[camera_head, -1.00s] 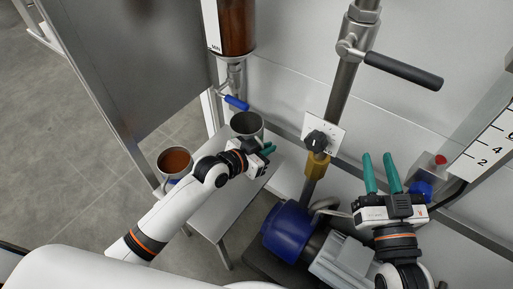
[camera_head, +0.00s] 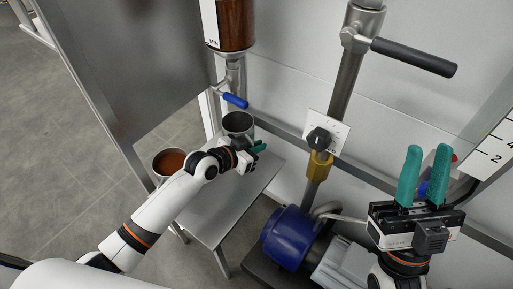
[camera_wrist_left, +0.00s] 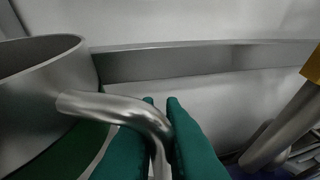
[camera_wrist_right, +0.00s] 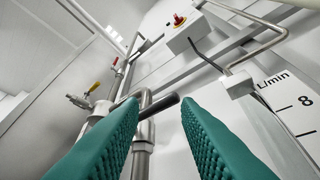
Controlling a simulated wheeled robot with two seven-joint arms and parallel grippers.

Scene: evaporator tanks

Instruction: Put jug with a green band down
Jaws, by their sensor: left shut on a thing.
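The metal jug (camera_head: 238,124) stands at the far end of the small bench, below the blue-handled tap; it looks empty. In the left wrist view the jug (camera_wrist_left: 40,75) shows a steel rim, a bent tube handle and a green band low on its side. My left gripper (camera_head: 258,148) is shut on the jug's handle; its green fingers (camera_wrist_left: 160,125) lie either side of the tube. Whether the jug's base touches the bench is hidden. My right gripper (camera_head: 424,178) is open and empty, raised at the right, and its spread fingers show in the right wrist view (camera_wrist_right: 160,125).
The bench (camera_head: 225,208) is clear toward the front. A second jug with brown liquid (camera_head: 169,162) stands at its left. The tap (camera_head: 235,101) hangs under a brown-filled sight glass (camera_head: 236,28). A blue pump (camera_head: 288,236) and a dial valve (camera_head: 318,139) are at the right.

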